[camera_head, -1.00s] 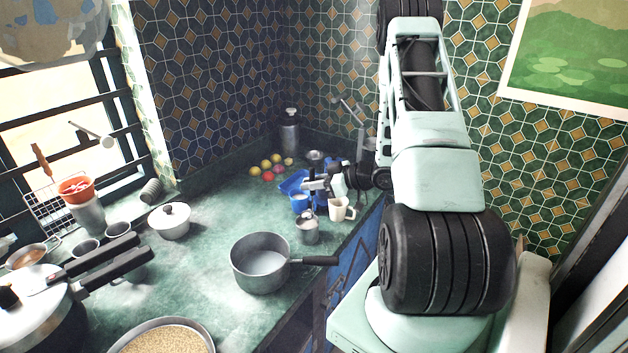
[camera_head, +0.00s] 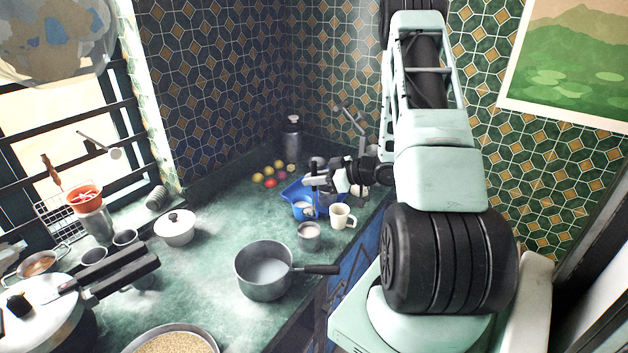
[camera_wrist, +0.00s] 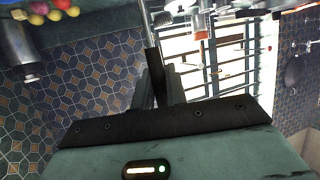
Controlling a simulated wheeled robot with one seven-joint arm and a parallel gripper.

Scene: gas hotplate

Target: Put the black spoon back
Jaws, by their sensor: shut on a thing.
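My gripper (camera_head: 318,178) is over the back right of the green counter, above a blue container (camera_head: 292,194). In the wrist view its fingers (camera_wrist: 158,85) are shut on a slim dark piece (camera_wrist: 151,55), which appears to be the black spoon's handle. The rest of the spoon cannot be made out clearly, and the spoon is too small to pick out in the head view. A metal cup (camera_head: 309,238) with pale contents and a white mug (camera_head: 342,216) stand just in front of and below my gripper.
A grey saucepan (camera_head: 264,272) stands in front, its handle pointing right. A white lidded pot (camera_head: 175,228) is to the left. Several fruits (camera_head: 269,174) and a steel flask (camera_head: 292,138) are at the back. The counter's middle is mostly clear.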

